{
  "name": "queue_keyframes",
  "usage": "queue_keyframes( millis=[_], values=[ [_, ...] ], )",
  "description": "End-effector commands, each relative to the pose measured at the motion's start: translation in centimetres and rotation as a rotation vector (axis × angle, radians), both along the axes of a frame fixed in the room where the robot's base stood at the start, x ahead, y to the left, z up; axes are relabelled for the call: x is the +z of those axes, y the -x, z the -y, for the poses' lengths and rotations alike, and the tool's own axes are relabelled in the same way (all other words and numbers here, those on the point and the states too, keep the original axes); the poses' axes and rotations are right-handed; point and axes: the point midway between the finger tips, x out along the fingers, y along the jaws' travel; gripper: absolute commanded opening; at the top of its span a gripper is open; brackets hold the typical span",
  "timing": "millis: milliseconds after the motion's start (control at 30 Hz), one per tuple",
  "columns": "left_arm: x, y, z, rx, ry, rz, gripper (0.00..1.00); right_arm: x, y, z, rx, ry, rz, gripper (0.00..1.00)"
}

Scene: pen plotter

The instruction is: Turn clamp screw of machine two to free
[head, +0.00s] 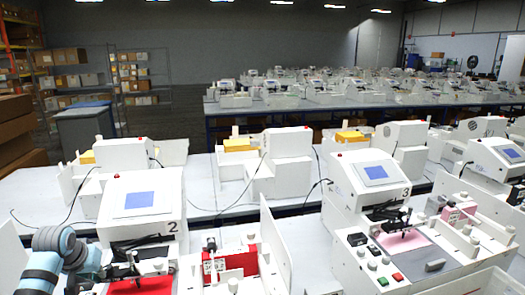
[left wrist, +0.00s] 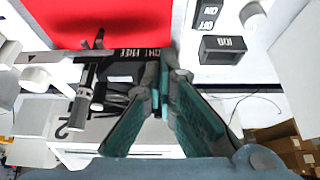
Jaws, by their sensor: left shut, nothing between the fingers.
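Machine two (head: 140,205), a white plotter with a blue screen and the number 2, stands at the left in the head view, with a red bed (head: 142,287) in front. My left gripper (head: 112,271) is at its front left, small and partly hidden there. In the left wrist view the gripper (left wrist: 166,62) is shut and empty, its teal-padded fingers meeting near the red bed (left wrist: 100,18). Just left of the fingertips is a dark plate (left wrist: 132,53) with white lettering, apparently including FREE. A dark pen carriage (left wrist: 84,92) stands farther left. I cannot clearly pick out the clamp screw.
White housing with ON/OFF lettering (left wrist: 209,14) and a black block (left wrist: 222,48) lies right of the fingers. Machine three (head: 372,175) stands to the right, beyond a white side panel (head: 275,245). A cable (head: 235,207) crosses the table behind.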

Motion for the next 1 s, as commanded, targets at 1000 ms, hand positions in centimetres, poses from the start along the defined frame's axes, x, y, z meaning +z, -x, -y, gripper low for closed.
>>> queue_keyframes(
  millis=[1000],
  values=[
    [0.5, -1.1, 0.5, -0.005, -0.002, 0.013, 0.00, 0.8, -0.4, 0.0, 0.000, 0.001, 0.007, 0.40]
  ],
)
